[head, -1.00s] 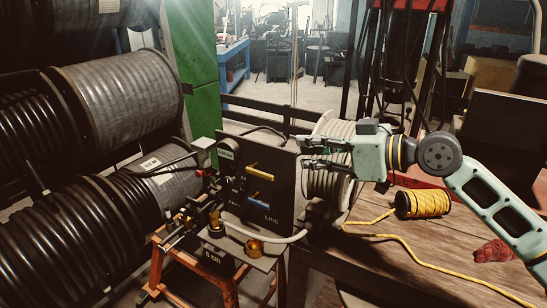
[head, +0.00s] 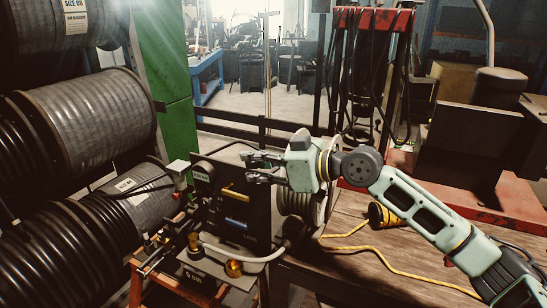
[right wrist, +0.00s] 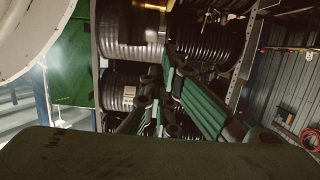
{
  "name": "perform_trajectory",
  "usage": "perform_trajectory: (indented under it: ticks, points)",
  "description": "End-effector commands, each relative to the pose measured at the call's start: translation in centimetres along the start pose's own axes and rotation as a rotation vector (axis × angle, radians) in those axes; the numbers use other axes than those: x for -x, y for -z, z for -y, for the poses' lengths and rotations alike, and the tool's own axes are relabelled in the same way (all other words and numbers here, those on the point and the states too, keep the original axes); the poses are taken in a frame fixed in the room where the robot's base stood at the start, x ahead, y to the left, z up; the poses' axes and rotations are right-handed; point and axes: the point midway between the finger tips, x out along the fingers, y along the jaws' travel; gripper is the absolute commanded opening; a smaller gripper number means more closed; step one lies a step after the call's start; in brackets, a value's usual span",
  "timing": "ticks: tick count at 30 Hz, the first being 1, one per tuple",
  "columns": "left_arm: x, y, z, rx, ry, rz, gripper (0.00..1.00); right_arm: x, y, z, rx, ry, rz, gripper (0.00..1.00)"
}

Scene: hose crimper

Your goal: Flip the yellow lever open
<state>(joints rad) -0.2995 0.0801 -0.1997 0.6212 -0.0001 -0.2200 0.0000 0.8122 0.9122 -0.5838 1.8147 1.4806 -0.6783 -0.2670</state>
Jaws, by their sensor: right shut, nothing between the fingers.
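The yellow lever (head: 234,194) is a short bar on the front of a dark upright panel (head: 262,200) on the crimper. It slopes slightly down to the right. A blue lever (head: 237,223) sits below it. My right gripper (head: 250,167) is shut and empty. In the head view it appears above and slightly right of the yellow lever, apart from it in the picture; the depth gap is hard to judge. The right wrist view shows its green-grey fingers (right wrist: 170,85) against the hose reels, and I cannot make out the lever there. My left gripper is not in view.
Large black hose reels (head: 85,125) fill the left side. A green post (head: 165,80) stands behind the reels.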

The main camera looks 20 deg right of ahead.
Motion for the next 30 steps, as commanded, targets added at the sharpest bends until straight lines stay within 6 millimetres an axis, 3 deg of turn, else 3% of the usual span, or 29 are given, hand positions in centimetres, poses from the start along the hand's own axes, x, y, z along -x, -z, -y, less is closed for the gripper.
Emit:
perform_trajectory:
  ticks: [3,6,12,25,30]
  points:
    - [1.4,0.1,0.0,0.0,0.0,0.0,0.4,-2.4,0.5,0.1,-0.002,0.002,-0.001,0.0]
    - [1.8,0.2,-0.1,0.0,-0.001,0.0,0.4,-2.5,-1.8,0.0,-0.003,-0.001,0.004,0.0]
    - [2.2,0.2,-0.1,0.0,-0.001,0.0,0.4,-3.0,-3.6,0.0,-0.001,-0.001,0.001,0.0]
    - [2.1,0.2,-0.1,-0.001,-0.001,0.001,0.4,-3.1,-4.0,-0.1,0.0,-0.001,-0.001,0.0]
    - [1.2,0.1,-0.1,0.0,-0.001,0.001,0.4,-3.4,-4.3,-0.3,-0.001,-0.001,-0.014,0.0]
